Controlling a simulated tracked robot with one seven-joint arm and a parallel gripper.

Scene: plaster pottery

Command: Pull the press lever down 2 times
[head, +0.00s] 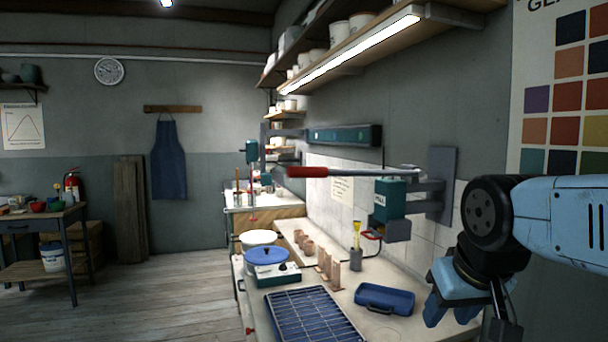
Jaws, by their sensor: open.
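The press lever (305,171) has a red grip and a silver rod, and it lies roughly level in the picture. Its rod runs right to a wall-mounted press with a green body (390,200) on a grey bracket and wall plate.
A lit shelf (350,52) hangs above. The space around the red grip looks clear.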

